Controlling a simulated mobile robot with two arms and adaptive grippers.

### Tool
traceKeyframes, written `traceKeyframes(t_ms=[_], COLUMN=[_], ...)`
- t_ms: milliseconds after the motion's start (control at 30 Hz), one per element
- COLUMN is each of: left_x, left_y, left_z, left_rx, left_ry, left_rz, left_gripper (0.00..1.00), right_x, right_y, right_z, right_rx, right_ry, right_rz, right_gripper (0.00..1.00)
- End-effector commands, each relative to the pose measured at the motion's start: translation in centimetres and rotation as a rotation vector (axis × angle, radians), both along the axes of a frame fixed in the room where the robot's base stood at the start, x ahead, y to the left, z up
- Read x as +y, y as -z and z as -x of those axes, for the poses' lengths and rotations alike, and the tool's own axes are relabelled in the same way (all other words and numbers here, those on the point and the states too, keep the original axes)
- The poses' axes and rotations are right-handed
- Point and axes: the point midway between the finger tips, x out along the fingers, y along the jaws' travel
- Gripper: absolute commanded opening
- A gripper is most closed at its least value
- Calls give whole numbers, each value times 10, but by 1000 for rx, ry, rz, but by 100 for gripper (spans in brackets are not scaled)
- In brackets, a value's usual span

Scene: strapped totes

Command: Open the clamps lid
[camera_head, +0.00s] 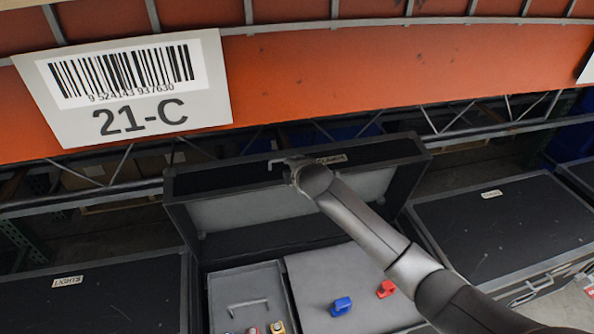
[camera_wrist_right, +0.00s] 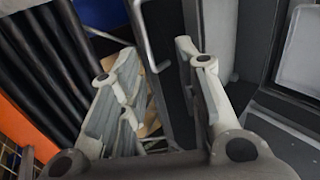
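The black clamps case stands open in the head view. Its lid (camera_head: 300,240) is raised at the back, with the grey inner lining facing me and a small label (camera_head: 330,159) on its top edge, too small to read surely. My right gripper (camera_head: 281,164) is at the lid's top edge, left of the label. In the right wrist view its two fingers (camera_wrist_right: 158,58) are apart, with dark lid edge seen in and beside the gap. I cannot tell whether a finger touches the lid. My left gripper is not in view.
Inside the case are a grey tray (camera_head: 232,286), a blue clamp (camera_head: 341,306) and a red clamp (camera_head: 386,289). Closed black cases stand left (camera_head: 100,300) and right (camera_head: 500,225). An orange shelf beam (camera_head: 350,85) with a 21-C sign (camera_head: 130,88) crosses above the lid.

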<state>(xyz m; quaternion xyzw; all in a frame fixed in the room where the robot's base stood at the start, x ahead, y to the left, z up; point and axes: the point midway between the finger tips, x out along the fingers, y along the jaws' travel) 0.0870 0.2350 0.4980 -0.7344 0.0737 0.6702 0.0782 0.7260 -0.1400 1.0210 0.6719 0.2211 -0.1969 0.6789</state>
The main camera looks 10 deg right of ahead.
Motion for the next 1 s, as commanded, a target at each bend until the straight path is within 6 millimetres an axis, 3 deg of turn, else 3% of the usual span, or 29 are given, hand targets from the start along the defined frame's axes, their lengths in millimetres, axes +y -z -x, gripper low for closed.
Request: traceKeyframes(t_ms=[300, 833, 933, 1000], left_x=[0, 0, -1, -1], left_y=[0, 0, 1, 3], left_z=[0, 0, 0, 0], left_rx=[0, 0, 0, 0], left_ry=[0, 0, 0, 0], left_rz=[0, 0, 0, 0], left_gripper=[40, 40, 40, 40], right_x=[0, 0, -2, -7], right_y=[-15, -16, -3, 23], right_z=[22, 24, 26, 31], right_rx=[0, -1, 16, 46], right_ry=[-1, -1, 13, 38], right_rz=[-1, -1, -16, -49], right_gripper=[31, 31, 31, 31])
